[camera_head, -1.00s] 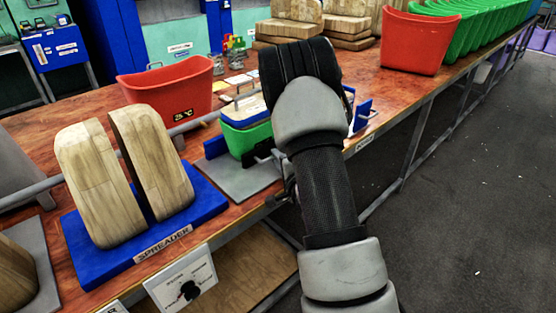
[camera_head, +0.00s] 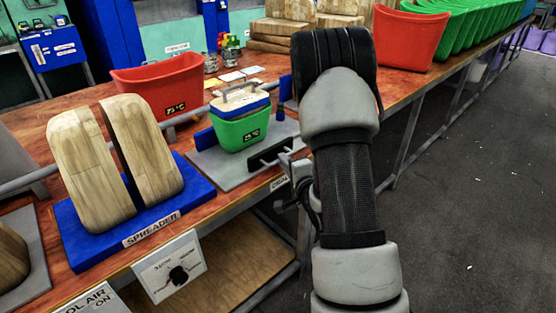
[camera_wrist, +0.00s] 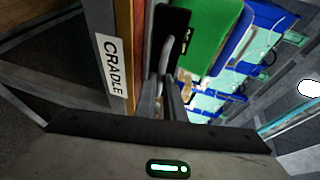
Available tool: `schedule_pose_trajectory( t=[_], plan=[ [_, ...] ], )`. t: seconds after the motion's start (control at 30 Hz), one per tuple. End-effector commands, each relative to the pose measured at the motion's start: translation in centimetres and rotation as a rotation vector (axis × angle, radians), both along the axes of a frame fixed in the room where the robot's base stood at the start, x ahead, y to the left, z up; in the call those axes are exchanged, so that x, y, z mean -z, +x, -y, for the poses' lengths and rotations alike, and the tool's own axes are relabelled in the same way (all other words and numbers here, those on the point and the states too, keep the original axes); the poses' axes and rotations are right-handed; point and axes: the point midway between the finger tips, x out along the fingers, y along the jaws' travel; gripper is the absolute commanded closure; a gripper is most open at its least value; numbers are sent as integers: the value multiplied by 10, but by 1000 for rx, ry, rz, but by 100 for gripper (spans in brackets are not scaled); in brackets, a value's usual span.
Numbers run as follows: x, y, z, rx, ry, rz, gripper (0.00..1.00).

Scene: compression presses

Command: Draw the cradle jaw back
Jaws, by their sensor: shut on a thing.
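The cradle (camera_head: 215,178) is a grey base at the table's front edge. A green bucket (camera_head: 236,135) with a blue-edged lid and a handle stands on it. Blue blocks show at the left (camera_head: 204,141) and behind right (camera_head: 285,88). A black slotted plate (camera_head: 268,152) faces the table's front; in the wrist view it (camera_wrist: 172,30) has a grey curved handle (camera_wrist: 165,50). My gripper (camera_wrist: 170,98) is shut on this handle, with the CRADLE label (camera_wrist: 112,65) to its left. I cannot tell exactly which part is the jaw. My arm partly hides the right side.
The blue spreader base (camera_head: 90,240) with two wooden blocks (camera_head: 140,150) stands to the left. A red bin (camera_head: 160,88) is behind the cradle. Another red bin (camera_head: 410,38) and green bins stand farther along the table. The floor (camera_head: 470,200) to the right is clear.

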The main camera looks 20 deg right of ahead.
Motion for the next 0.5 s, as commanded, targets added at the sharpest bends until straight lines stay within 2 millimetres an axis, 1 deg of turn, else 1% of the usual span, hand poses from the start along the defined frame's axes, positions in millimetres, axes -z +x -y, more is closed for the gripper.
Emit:
schedule_pose_trajectory(
  t=[0.03, 0.1, 0.4, 0.43, 0.47, 0.5],
  plan=[
    [0, -6, 4, 5, 0, 1, 100],
    [0, -12, 5, 4, 1, 0, 100],
    [1, -14, 6, 5, 1, -3, 100],
    [1, -15, 6, 5, 1, -3, 89],
    [1, -15, 6, 5, 1, -4, 84],
    [1, -15, 6, 4, 0, -3, 83]
  ],
)
